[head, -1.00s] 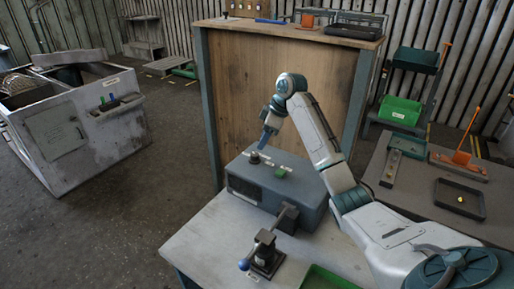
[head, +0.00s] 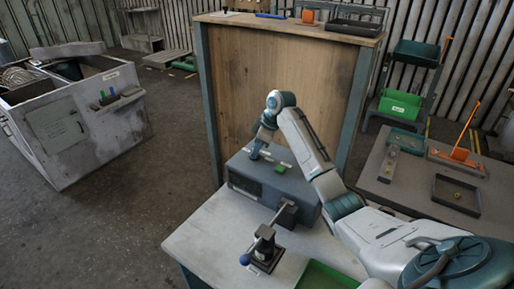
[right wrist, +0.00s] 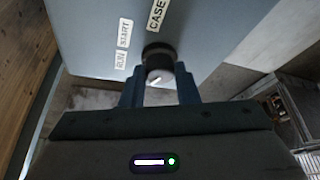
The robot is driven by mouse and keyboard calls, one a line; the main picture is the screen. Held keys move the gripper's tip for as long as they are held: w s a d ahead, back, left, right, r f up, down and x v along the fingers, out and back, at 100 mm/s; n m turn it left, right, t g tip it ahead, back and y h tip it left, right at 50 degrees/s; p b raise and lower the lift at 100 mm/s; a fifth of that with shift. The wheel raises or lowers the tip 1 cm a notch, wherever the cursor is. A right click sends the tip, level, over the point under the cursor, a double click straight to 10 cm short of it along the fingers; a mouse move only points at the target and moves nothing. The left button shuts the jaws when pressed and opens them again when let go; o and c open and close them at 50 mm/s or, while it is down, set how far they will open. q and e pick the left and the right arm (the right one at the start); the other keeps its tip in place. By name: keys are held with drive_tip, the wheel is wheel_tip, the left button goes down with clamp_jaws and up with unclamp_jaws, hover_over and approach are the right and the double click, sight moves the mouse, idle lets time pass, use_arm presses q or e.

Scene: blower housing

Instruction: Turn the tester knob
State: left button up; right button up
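The tester is a grey box (head: 292,191) on the near bench, with a green button (head: 280,168) and white labels on top. Its dark round knob (right wrist: 158,55) has a light face with a white pointer line, beside labels reading RUN, START and CASE. My right gripper (head: 256,154) points down at the knob, which it mostly hides in the head view. In the right wrist view, its two blue fingers (right wrist: 159,80) stand apart on either side of the knob; contact is hard to make out. My left gripper is not in view.
A toggle clamp with a blue-tipped handle (head: 245,259) stands in front of the tester. A green tray (head: 325,276) lies at the bench's near edge. A wooden-panelled stand (head: 285,95) rises behind. A side table at right holds a dark tray (head: 456,195).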

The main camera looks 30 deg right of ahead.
drive_tip(key=shift+r+m+p, duration=0.2)
drive_tip(key=shift+m+p, duration=0.3)
drive_tip(key=shift+p, duration=0.3)
drive_tip(key=m+p, duration=0.1)
drive_tip(key=p, duration=0.1)
drive_tip(key=m+h+p, duration=0.1)
drive_tip(key=m+p, duration=0.1)
drive_tip(key=m+t+h+p, duration=0.1)
drive_tip(key=m+p, duration=0.1)
drive_tip(key=shift+s+a+r, duration=0.1)
drive_tip(key=shift+a+r, duration=0.05)
drive_tip(key=shift+a, duration=0.1)
drive_tip(key=shift+f+m+h+p, duration=0.2)
drive_tip(key=shift+m+h+p, duration=0.4)
drive_tip(key=shift+m+p, duration=0.8)
drive_tip(key=o, duration=1)
drive_tip(key=shift+c, duration=0.2)
drive_tip(key=shift+f, duration=0.1)
